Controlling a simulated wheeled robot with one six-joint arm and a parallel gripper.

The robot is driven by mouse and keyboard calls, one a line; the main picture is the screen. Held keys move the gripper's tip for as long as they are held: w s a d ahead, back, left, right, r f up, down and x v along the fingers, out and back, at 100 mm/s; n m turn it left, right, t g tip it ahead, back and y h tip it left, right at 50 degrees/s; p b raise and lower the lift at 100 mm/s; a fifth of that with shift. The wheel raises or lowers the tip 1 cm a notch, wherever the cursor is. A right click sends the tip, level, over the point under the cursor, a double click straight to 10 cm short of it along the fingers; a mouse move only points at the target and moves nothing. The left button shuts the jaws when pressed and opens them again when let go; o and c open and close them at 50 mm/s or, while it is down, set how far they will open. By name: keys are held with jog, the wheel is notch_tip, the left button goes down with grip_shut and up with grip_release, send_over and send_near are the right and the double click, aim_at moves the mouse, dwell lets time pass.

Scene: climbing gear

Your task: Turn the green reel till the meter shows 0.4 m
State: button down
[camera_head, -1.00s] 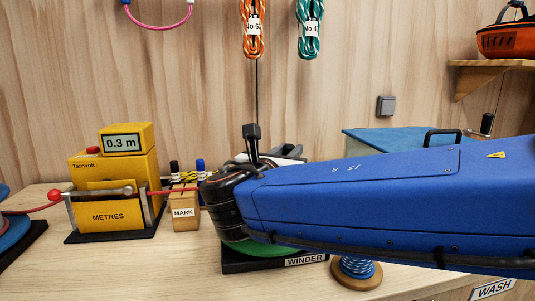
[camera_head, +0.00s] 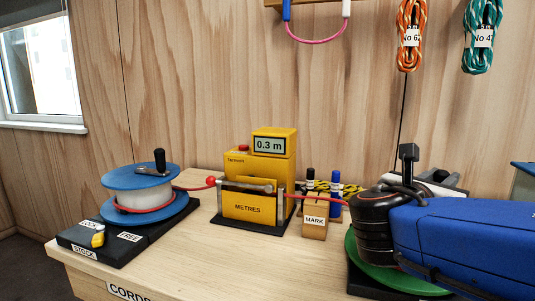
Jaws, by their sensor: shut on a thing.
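The yellow meter (camera_head: 258,185) stands mid-bench and its display (camera_head: 269,145) reads 0.3 m. A red cord (camera_head: 309,198) runs out of the meter to the right towards the green reel (camera_head: 362,270). Only the reel's left and front rim shows; my black wrist and blue arm cover the rest. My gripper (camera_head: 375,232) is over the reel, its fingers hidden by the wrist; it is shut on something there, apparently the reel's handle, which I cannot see.
The blue stock reel (camera_head: 145,180) with a black-knobbed crank stands on a black base at left. A wooden MARK block (camera_head: 315,221) and marker pens (camera_head: 335,184) sit between meter and green reel. Rope coils (camera_head: 410,35) hang on the wall. The front middle bench is clear.

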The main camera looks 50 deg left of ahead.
jog(key=shift+d, duration=0.1)
dwell(0.7)
jog(key=shift+s+d, duration=0.85)
jog(key=shift+d, duration=0.25)
dwell(0.9)
jog(key=shift+s+d, duration=0.55)
jog(key=shift+s, duration=0.25)
jog(key=c, duration=1.5)
grip_release()
jog(key=shift+o, duration=0.2)
